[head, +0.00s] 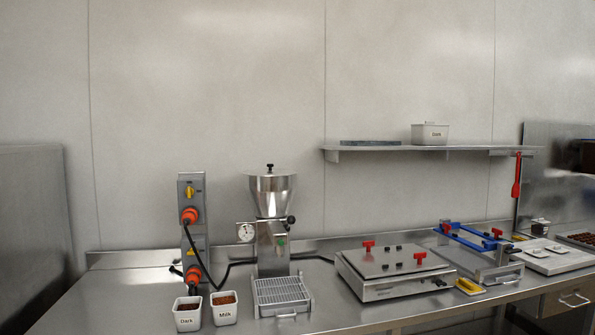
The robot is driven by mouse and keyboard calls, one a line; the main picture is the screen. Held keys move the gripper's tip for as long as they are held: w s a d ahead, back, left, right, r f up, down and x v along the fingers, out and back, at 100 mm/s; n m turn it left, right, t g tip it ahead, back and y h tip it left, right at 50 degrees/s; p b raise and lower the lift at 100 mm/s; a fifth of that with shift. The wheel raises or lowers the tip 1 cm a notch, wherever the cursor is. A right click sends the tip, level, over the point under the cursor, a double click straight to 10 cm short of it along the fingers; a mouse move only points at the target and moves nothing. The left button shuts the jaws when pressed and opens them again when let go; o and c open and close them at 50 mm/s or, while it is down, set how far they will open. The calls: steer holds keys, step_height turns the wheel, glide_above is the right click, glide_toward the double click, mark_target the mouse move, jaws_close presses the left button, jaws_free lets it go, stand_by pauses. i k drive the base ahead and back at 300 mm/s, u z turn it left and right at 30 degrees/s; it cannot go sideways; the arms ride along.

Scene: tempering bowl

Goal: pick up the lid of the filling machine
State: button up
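The filling machine (272,245) stands on the steel counter left of the middle in the head view. It has a cone-shaped metal hopper (270,196), a round gauge on its left side and a black knob on its right. The lid (270,175) sits on top of the hopper, seen nearly edge-on, with a small black handle standing up from its middle. My gripper is not in view.
Two white tubs, Dark (187,320) and Milk (224,315), stand at the front left. A socket panel (192,232) with red plugs and a black cable is left of the machine. A flat metal unit (392,270) with red handles stands right. A wall shelf (380,148) is higher right.

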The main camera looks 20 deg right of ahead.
mark_target(270, 169)
steer(key=z, duration=0.05)
steer(key=i, duration=0.15)
steer(key=z, duration=0.05)
steer(key=k, duration=0.6)
steer(key=z, duration=0.45)
steer(key=i, duration=1.75)
steer(key=u, duration=0.65)
